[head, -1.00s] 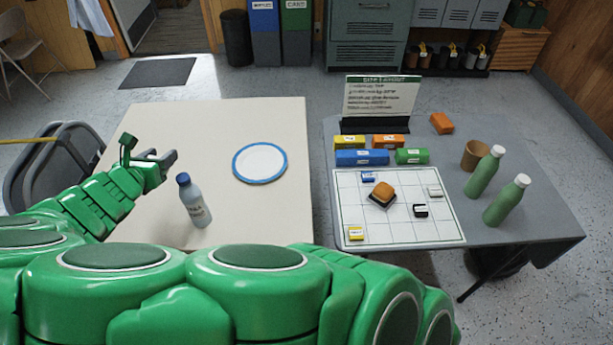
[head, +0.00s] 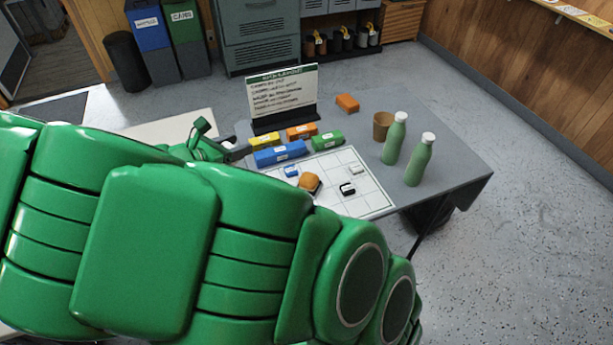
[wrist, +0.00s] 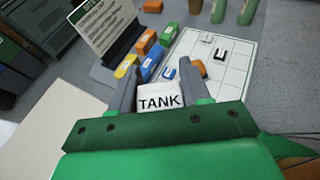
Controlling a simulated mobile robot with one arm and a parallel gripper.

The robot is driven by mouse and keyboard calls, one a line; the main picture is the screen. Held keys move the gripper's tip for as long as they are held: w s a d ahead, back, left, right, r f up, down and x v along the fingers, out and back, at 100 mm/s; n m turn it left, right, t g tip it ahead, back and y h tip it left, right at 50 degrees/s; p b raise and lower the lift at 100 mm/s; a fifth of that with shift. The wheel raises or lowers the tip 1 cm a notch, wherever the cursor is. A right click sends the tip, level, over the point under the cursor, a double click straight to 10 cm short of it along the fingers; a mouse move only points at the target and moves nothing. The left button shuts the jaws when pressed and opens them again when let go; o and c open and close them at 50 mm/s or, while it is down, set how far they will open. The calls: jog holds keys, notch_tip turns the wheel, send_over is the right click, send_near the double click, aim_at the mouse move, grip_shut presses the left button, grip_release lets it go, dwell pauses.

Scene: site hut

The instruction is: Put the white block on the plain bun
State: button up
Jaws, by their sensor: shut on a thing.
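My gripper (wrist: 162,84) is shut on a white block (wrist: 158,98) marked TANK, which shows between the two fingers in the wrist view. In the head view my gripper (head: 236,153) is at the left edge of the grey table, and the block is not clear there. The plain bun (head: 309,182) is a small orange-brown bun on the gridded white sheet (head: 372,201), to the right of my gripper. In the wrist view the bun (wrist: 198,68) is partly hidden behind the right finger.
Blue (head: 279,153), yellow (head: 264,140), orange (head: 301,132) and green (head: 327,140) blocks lie behind the sheet, before a sign (head: 283,92). Small labelled blocks sit on the sheet. Two green bottles (head: 419,160) and a brown cup (head: 383,125) stand at right.

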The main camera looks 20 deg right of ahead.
jog(key=s+d+f+m+g+h, duration=0.1)
jog(key=s+d+m+g, duration=0.25)
jog(key=s+d, duration=0.45)
jog(key=s+d+m+g+h, duration=0.1)
jog(key=s+d+m+g, duration=0.25)
jog(key=d, duration=0.75)
send_over(309, 180)
jog(key=d, duration=0.3)
jog(key=shift+n, duration=0.3)
notch_tip(309, 180, down, 12)
jog(key=shift+a+f, duration=0.1)
jog(key=shift+f, duration=0.1)
jog(key=shift+w+d+f, duration=0.1)
jog(key=shift+w+f, duration=0.3)
jog(key=shift+f, duration=0.15)
jog(key=shift+w+d+f, duration=0.1)
jog(key=shift+w+f, duration=0.25)
jog(key=shift+f, duration=1.55)
jog(key=shift+f, duration=0.15)
jog(key=o, duration=1.1)
